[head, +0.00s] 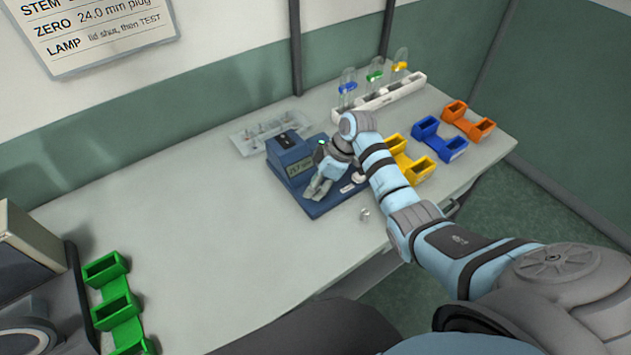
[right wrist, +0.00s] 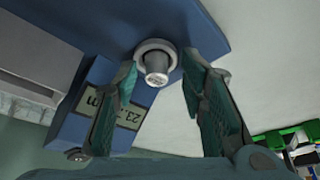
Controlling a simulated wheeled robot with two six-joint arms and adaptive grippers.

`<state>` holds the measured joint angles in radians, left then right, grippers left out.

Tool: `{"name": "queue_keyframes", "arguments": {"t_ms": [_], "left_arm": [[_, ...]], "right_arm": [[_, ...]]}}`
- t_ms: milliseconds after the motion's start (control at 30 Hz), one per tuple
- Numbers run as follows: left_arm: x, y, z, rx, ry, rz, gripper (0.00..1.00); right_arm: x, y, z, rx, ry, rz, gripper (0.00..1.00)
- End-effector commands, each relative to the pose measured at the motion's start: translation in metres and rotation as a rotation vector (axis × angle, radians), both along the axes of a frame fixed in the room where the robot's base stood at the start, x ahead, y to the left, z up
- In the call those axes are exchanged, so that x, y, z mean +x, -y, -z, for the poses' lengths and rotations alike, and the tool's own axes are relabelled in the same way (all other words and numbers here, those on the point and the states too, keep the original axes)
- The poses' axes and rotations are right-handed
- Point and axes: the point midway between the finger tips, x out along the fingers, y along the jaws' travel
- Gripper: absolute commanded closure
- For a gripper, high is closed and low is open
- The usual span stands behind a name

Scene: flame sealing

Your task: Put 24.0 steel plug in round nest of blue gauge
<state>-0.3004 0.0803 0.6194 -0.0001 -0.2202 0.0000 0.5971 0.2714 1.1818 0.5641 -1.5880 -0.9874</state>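The blue gauge (head: 317,208) stands on the grey table with its display at the left. My right gripper (head: 319,189) is over it. In the right wrist view, a small steel plug (right wrist: 157,72) stands in the pale round nest (right wrist: 150,46) of the gauge. The fingers of my right gripper (right wrist: 166,85) are apart on either side of the plug, with gaps showing. Markings on the plug's end are too small to read. My left gripper is not in view.
A small metal piece (head: 364,214) stands on the table near the gauge's front right corner. A clear tray (head: 243,142) lies behind the gauge. A white rack (head: 405,89) with colour-marked glass pieces stands at the back. Yellow (head: 421,170), blue (head: 452,145), orange (head: 481,124) and green (head: 117,304) holders are around.

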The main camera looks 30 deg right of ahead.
Motion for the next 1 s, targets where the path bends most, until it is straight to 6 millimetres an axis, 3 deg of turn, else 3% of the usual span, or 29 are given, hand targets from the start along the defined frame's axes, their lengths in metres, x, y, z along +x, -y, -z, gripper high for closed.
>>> {"name": "queue_keyframes", "arguments": {"t_ms": [333,733,1000], "left_arm": [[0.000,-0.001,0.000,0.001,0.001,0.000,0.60],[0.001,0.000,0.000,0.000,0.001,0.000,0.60],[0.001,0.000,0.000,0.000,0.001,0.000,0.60]], "right_arm": [[0.001,0.004,-0.009,-0.002,0.008,0.002,0.60],[-0.021,0.033,-0.099,-0.003,0.007,0.001,0.60],[-0.026,0.037,-0.112,0.000,0.002,0.001,0.60]]}}
